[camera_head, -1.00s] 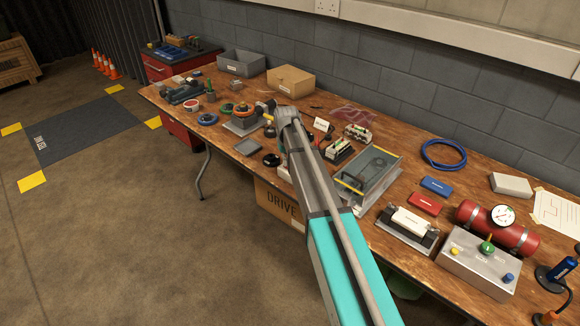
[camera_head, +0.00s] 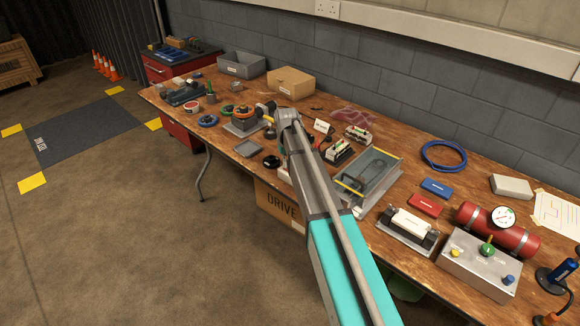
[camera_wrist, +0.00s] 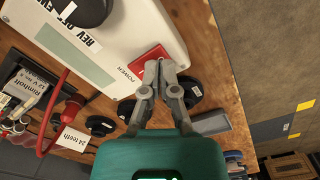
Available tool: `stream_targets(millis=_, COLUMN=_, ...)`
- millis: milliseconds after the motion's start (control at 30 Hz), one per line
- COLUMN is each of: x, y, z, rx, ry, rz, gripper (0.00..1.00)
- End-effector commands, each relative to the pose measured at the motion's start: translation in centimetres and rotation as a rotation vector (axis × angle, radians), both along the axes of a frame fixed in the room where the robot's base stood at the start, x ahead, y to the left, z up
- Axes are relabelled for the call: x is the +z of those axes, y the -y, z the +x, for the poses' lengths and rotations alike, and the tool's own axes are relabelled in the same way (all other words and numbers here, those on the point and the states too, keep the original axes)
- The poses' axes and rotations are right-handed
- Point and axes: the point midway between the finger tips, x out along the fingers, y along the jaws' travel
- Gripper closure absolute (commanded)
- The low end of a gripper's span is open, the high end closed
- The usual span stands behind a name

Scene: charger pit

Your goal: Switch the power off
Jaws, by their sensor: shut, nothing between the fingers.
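In the wrist view, a white control box (camera_wrist: 120,60) fills the upper left. It carries a black round knob (camera_wrist: 88,10) and a red switch (camera_wrist: 150,57) next to the printed word POWER. My gripper (camera_wrist: 159,66) is shut and empty. Its fingertips are in front of the red switch and hide part of it. I cannot tell whether they touch it, or which way the switch is set. In the head view, my arm covers the box and my fingertips do not show.
In the wrist view, black round parts (camera_wrist: 189,92) and a grey tray (camera_wrist: 211,123) lie beside the box. A red lead (camera_wrist: 57,98) runs at the left. In the head view, the wooden bench (camera_head: 468,170) is crowded, with a clear-topped case (camera_head: 372,170) right of my arm.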

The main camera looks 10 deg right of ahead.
Motion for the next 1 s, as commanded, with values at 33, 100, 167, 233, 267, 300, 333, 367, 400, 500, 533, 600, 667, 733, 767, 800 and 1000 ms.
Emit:
stream_targets(millis=33, x=0.6, y=0.0, z=0.0, rx=0.0, ry=0.0, rz=0.0, gripper=1.0)
stream_targets(millis=100, x=1.0, y=0.0, z=0.0, rx=0.0, ry=0.0, rz=0.0, gripper=1.0)
stream_targets(millis=167, x=1.4, y=0.0, z=0.0, rx=0.0, ry=0.0, rz=0.0, gripper=1.0)
stream_targets(millis=233, x=1.8, y=0.0, z=0.0, rx=0.0, ry=0.0, rz=0.0, gripper=1.0)
stream_targets(millis=267, x=1.9, y=0.0, z=0.0, rx=0.0, ry=0.0, rz=0.0, gripper=1.0)
stream_targets(millis=300, x=2.2, y=0.0, z=0.0, rx=0.0, ry=0.0, rz=0.0, gripper=1.0)
stream_targets(millis=333, x=2.3, y=0.0, z=0.0, rx=0.0, ry=0.0, rz=0.0, gripper=1.0)
stream_targets(millis=367, x=2.5, y=0.0, z=0.0, rx=0.0, ry=0.0, rz=0.0, gripper=1.0)
stream_targets(millis=400, x=2.7, y=0.0, z=0.0, rx=0.0, ry=0.0, rz=0.0, gripper=1.0)
stream_targets(millis=500, x=3.3, y=0.0, z=0.0, rx=0.0, ry=0.0, rz=0.0, gripper=1.0)
stream_targets(millis=533, x=3.4, y=0.0, z=0.0, rx=0.0, ry=0.0, rz=0.0, gripper=1.0)
stream_targets(millis=600, x=3.8, y=0.0, z=0.0, rx=0.0, ry=0.0, rz=0.0, gripper=1.0)
stream_targets(millis=667, x=4.2, y=0.0, z=0.0, rx=0.0, ry=0.0, rz=0.0, gripper=1.0)
stream_targets(millis=733, x=4.6, y=0.0, z=0.0, rx=0.0, ry=0.0, rz=0.0, gripper=1.0)
stream_targets(millis=767, x=4.7, y=0.0, z=0.0, rx=0.0, ry=0.0, rz=0.0, gripper=1.0)
stream_targets(millis=800, x=5.0, y=0.0, z=0.0, rx=0.0, ry=0.0, rz=0.0, gripper=1.0)
stream_targets(millis=1000, x=6.0, y=0.0, z=0.0, rx=0.0, ry=0.0, rz=0.0, gripper=1.0)
